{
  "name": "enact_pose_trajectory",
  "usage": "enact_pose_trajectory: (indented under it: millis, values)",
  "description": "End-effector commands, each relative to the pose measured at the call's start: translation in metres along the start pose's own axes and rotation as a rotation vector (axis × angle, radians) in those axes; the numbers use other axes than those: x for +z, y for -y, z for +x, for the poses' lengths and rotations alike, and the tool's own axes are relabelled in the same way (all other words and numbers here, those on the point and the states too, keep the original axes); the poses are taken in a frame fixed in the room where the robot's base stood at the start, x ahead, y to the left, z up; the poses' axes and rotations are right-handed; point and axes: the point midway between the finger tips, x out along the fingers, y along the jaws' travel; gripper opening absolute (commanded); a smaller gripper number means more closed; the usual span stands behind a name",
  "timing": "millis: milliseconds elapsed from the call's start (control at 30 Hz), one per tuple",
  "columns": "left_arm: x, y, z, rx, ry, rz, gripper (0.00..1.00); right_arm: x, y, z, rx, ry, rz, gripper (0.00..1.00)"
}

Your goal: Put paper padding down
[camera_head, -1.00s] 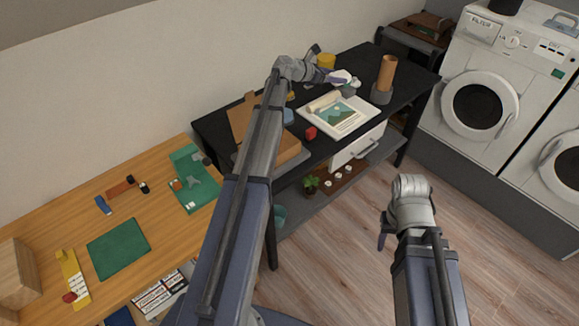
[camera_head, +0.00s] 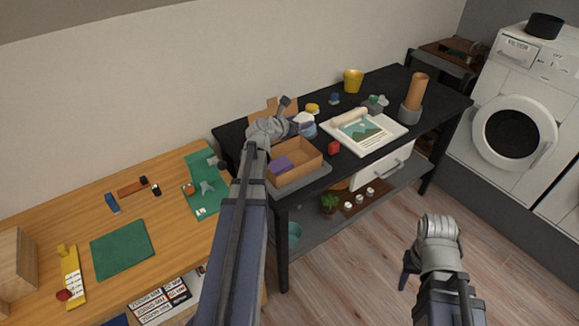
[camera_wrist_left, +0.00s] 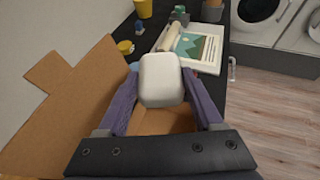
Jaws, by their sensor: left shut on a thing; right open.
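The white paper padding (camera_wrist_left: 160,79) is a rounded block between the two purple fingers of my left gripper (camera_wrist_left: 161,92) in the left wrist view. In the head view the padding (camera_head: 303,118) shows small beside the left gripper (camera_head: 292,125), which is shut on it. An open cardboard box (camera_head: 309,162) stands below the gripper on the black table, with flaps up behind. A purple thing lies inside it. In the wrist view the padding hides part of the box (camera_wrist_left: 60,105). My right gripper (camera_head: 408,265) is open, low over the floor, with its fingers partly hidden.
A wooden desk (camera_head: 165,236) stands left. Washing machines are at right.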

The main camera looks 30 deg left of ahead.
Motion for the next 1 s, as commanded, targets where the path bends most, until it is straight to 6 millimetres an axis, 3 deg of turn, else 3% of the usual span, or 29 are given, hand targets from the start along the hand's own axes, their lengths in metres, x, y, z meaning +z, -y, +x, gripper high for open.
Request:
enact_pose_trajectory:
  millis: [333, 700, 1000]
  values:
    - [-0.010, -0.002, 0.000, 0.011, 0.001, -0.004, 0.15, -0.001, 0.001, 0.009, 0.000, 0.000, 0.000, 0.50]
    - [-0.058, -0.002, 0.020, 0.010, 0.001, -0.004, 0.15, -0.004, 0.006, 0.061, 0.000, 0.000, 0.000, 0.50]
    - [-0.063, -0.002, 0.022, 0.010, 0.001, -0.004, 0.15, -0.004, 0.006, 0.066, 0.000, 0.000, 0.000, 0.50]
